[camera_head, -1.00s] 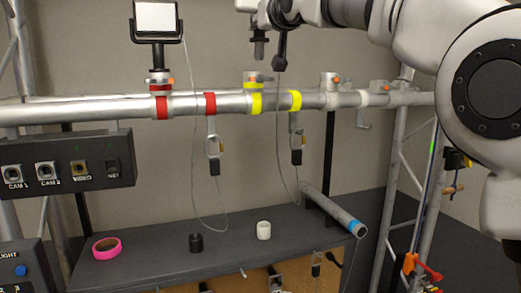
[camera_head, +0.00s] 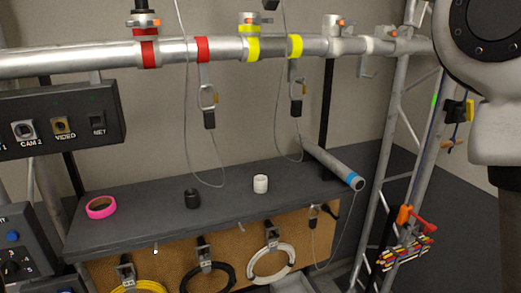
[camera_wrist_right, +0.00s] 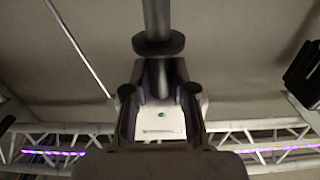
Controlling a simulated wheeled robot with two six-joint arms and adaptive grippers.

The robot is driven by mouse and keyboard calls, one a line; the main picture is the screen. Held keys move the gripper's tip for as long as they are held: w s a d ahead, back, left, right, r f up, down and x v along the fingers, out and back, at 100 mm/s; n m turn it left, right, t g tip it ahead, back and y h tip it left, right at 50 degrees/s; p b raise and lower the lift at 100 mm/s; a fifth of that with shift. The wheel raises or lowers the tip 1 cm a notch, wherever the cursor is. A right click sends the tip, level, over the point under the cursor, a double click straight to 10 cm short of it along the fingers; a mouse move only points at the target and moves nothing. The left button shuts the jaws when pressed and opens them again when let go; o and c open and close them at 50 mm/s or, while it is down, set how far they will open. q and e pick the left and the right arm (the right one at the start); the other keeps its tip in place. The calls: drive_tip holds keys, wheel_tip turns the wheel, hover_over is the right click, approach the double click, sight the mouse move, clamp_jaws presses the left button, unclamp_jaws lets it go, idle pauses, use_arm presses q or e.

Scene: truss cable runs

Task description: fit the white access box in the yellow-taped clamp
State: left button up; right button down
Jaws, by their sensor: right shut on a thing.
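The yellow-taped clamp (camera_head: 252,47) sits on the horizontal truss pipe (camera_head: 110,58), with its socket pointing up and an orange handle tip near the top edge. The white access box (camera_wrist_right: 160,122) shows in the right wrist view as a white face with a small green dot. A dark spigot (camera_wrist_right: 157,25) with a round flange extends from it towards the top. My right gripper (camera_wrist_right: 160,95) is shut on the access box, its dark fingers on either side. The head view does not show the box or the right fingers, only part of my right arm. My left gripper is not in view.
A red-taped clamp (camera_head: 147,48) is left on the pipe, and a bare clamp (camera_head: 333,38) is right. Safety cables hang below the pipe. Coiled cables hang beneath.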

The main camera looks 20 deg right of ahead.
drive_tip(key=shift+w+f, duration=0.15)
drive_tip(key=shift+w, duration=0.2)
drive_tip(key=shift+s+f+b, duration=0.2)
drive_tip(key=shift+f+b, duration=0.3)
drive_tip(key=shift+b, duration=0.1)
drive_tip(key=shift+w+f, duration=0.1)
drive_tip(key=shift+f, duration=0.1)
idle(0.7)
drive_tip(key=shift+s, duration=0.2)
drive_tip(key=shift+f+b, duration=2.2)
drive_tip(key=shift+f, duration=0.3)
idle(0.4)
drive_tip(key=c, duration=0.9)
unclamp_jaws()
